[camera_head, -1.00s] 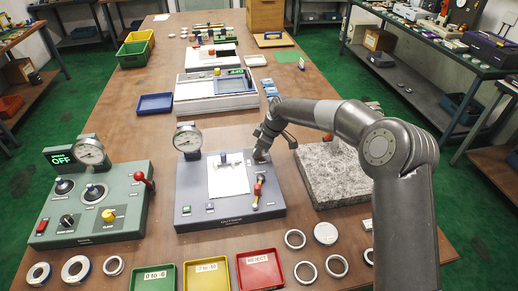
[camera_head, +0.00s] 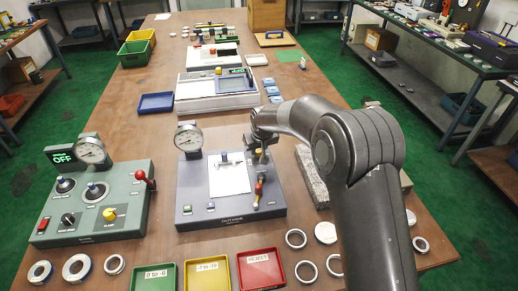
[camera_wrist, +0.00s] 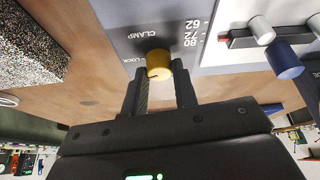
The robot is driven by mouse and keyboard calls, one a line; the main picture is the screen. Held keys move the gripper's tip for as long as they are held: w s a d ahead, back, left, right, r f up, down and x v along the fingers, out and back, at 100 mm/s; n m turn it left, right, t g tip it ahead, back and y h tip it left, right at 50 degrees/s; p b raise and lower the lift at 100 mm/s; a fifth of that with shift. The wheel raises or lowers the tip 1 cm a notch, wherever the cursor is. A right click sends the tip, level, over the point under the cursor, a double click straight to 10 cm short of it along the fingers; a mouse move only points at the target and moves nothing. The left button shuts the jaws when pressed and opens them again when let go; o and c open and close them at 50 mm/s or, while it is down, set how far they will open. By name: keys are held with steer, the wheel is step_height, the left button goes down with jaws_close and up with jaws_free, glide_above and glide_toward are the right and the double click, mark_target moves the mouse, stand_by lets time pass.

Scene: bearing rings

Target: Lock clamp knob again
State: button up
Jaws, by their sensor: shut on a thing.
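The yellow clamp knob (camera_wrist: 158,64) sits beside the printed words CLAMP and LOCK on the grey gauge base, seen upside down in the wrist view. My gripper (camera_wrist: 160,82) has one dark finger on each side of this knob and is shut on it. In the head view my gripper (camera_head: 263,150) stands at the back right corner of the grey gauge base (camera_head: 222,218), pointing down. The knob is mostly hidden there by my gripper. The knob's exact turn angle cannot be told.
A dial gauge (camera_head: 187,137) stands at the base's back left. A lever with a red grip (camera_head: 258,188) lies just in front of my gripper. A speckled stone block (camera_head: 310,175) is close on the right, partly behind my arm. A green control box (camera_head: 95,205) stands left.

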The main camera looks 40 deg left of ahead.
steer(key=shift+a+m+t+h, duration=0.1)
steer(key=shift+m+t+h, duration=0.45)
steer(key=shift+m, duration=1.35)
steer(key=o, duration=1)
steer(key=v, duration=1)
steer(key=shift+s+r, duration=0.15)
steer(key=shift+r, duration=0.2)
